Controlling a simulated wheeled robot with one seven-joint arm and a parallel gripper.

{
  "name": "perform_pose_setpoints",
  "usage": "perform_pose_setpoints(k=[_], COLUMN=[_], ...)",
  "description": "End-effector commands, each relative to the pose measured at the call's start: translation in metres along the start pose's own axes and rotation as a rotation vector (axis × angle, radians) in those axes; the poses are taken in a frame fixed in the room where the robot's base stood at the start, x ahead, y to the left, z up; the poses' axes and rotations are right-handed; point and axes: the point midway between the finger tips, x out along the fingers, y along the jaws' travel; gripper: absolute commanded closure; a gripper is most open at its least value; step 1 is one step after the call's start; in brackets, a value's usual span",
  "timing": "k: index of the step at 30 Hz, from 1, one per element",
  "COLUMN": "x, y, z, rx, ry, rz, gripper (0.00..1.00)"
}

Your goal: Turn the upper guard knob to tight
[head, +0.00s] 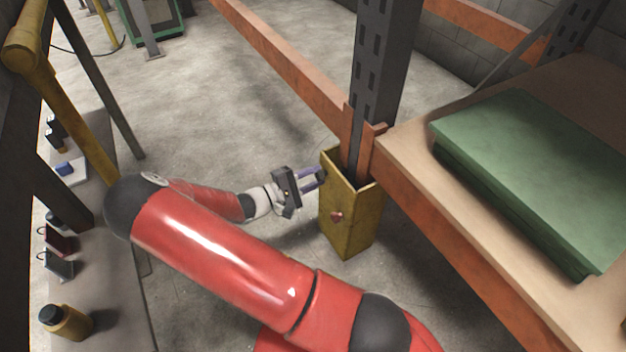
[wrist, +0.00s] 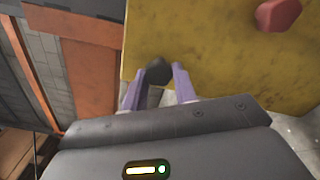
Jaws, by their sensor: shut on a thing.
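The yellow guard (head: 352,222) is a box around the foot of a dark rack upright. It also fills the upper right of the wrist view (wrist: 215,55). The upper guard knob, a black knob (wrist: 158,68), sits on the guard's face between my purple fingertips. My gripper (head: 319,173) reaches the guard's left side near its top. In the wrist view my gripper (wrist: 157,77) is shut on the black knob, one finger on each side. The knob's marking or turn angle cannot be read. A red knob (head: 336,216) sits lower on the guard, and also shows in the wrist view (wrist: 278,14).
The dark upright (head: 378,90) rises from the guard. An orange beam and shelf (head: 400,160) with a green case (head: 530,170) stand to the right. A bench (head: 105,290) with small items runs along the left. The concrete floor between is clear.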

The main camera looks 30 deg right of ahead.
Motion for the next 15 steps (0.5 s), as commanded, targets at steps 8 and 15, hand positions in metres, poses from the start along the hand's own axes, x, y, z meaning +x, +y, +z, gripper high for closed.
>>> perform_pose_setpoints(k=[8,15], x=[-0.0012,-0.0013], y=[-0.0021,-0.0012], z=[-0.0018,-0.0016], rx=[0.260,0.474], ry=[0.004,0.004], rz=[-0.001,-0.002], gripper=[0.95,0.95])
